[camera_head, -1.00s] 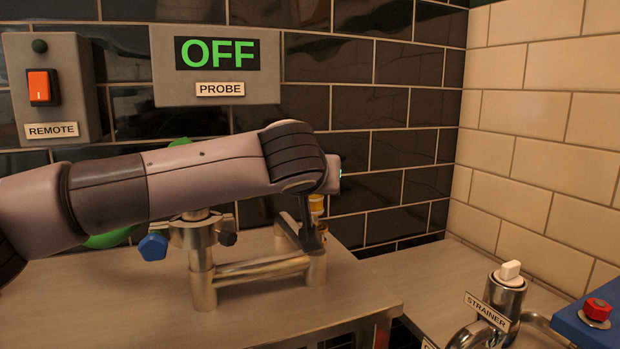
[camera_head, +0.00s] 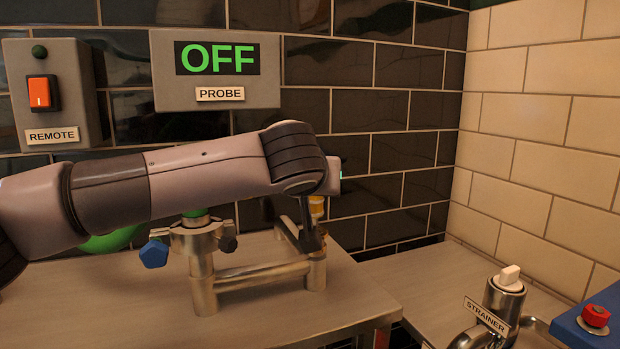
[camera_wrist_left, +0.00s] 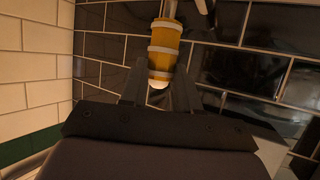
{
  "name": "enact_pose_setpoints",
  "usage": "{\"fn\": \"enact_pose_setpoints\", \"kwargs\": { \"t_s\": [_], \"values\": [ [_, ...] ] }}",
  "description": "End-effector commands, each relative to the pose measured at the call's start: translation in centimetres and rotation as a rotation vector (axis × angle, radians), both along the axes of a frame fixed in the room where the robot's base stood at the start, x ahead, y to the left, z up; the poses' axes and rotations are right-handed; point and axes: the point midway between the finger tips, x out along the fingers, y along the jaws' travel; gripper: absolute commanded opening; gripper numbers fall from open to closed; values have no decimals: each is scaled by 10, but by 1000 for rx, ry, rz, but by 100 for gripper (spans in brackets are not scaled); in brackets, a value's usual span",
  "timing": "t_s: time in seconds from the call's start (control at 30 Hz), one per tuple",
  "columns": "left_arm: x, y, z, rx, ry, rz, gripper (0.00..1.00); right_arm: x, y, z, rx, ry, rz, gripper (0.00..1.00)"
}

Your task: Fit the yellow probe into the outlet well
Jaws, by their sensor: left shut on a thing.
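The yellow probe (camera_head: 316,207) stands roughly upright at the right end of the steel pipe fitting. In the left wrist view the yellow probe (camera_wrist_left: 163,48) shows pale bands and sits between the dark fingers. My left gripper (camera_head: 311,238) is shut on it and points down. The gripper also shows in the left wrist view (camera_wrist_left: 160,88). A steel upright (camera_head: 317,272) stands just below the gripper; it may be the outlet well, but no label shows. The probe's lower end is hidden, so I cannot tell whether it is inside. My right gripper is not in view.
The left steel post (camera_head: 201,270) has a blue knob (camera_head: 154,253) and a green piece (camera_head: 196,212) at its top. The PROBE display (camera_head: 216,70) reads OFF. The REMOTE switch box (camera_head: 52,92) hangs left. The STRAINER valve (camera_head: 504,291) stands right.

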Motion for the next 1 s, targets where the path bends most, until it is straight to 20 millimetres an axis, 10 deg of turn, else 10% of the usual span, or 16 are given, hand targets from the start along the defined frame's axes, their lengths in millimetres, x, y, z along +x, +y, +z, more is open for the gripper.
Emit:
{"fn": "enact_pose_setpoints", "kwargs": {
  "t_s": [1.0],
  "values": [
    [-1, -1, -1, 14, 43, -1, 0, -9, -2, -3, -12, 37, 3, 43]
  ]
}}
